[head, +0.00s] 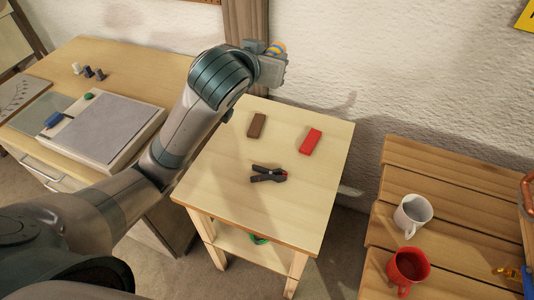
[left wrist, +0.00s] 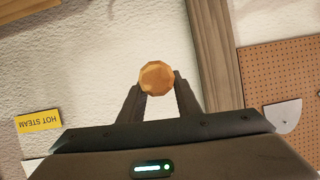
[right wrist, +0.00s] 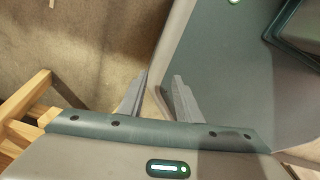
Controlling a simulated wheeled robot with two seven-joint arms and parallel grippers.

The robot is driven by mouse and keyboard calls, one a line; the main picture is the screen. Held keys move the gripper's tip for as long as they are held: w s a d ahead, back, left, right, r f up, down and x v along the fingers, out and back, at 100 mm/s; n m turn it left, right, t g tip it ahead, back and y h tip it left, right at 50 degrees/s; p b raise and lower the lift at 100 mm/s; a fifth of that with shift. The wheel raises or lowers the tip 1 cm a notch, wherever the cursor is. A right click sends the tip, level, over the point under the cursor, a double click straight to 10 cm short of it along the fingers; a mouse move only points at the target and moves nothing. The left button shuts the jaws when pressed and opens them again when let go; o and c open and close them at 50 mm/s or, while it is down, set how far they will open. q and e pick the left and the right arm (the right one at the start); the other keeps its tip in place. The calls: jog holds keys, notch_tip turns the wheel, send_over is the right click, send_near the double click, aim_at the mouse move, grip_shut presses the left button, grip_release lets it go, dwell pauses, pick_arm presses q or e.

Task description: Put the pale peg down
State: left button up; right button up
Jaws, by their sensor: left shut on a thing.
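My left gripper (head: 277,52) is raised above the back of the small middle table, near the wall. It is shut on an orange-tan peg (left wrist: 157,75), whose faceted end shows between the two fingers in the left wrist view. In the head view the held peg (head: 279,46) looks yellow-orange with a bluish band, mostly hidden by the gripper. A small pale peg (head: 76,68) stands beside two dark pegs on the left bench. My right gripper (right wrist: 160,78) is open and empty in the right wrist view; the head view does not show it.
The small table (head: 222,208) carries a brown block (head: 257,126), a red block (head: 311,141) and a dark clamp (head: 268,174), with bare room around them. A board (head: 105,130) lies on the left bench. A white mug (head: 412,213) and red mug (head: 406,268) stand on the right bench.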

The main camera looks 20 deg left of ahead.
jog(key=shift+o, duration=0.6)
jog(key=shift+d, duration=0.2)
jog(key=o, duration=0.3)
jog(key=shift+w, duration=0.1)
pick_arm(q)
jog(key=w+d+f+b, duration=0.1)
jog(key=d+f+b, duration=0.2)
jog(key=f, duration=0.9)
jog(key=w+d+f+b, duration=0.1)
jog(key=d+f+b, duration=0.2)
jog(key=d+f, duration=0.6)
jog(key=shift+w+f, duration=0.2)
jog(key=shift+f, duration=1.25)
pick_arm(e)
jog(key=shift+o, duration=0.2)
jog(key=w+a+t, duration=0.2)
jog(key=w+a, duration=0.1)
jog(key=w, duration=0.5)
jog(key=w+a+t+y, duration=0.1)
jog(key=w+a, duration=0.3)
jog(key=w, duration=0.4)
jog(key=shift+w+t, duration=0.2)
jog(key=shift+t, duration=0.5)
pick_arm(q)
jog(key=shift+a, duration=0.1)
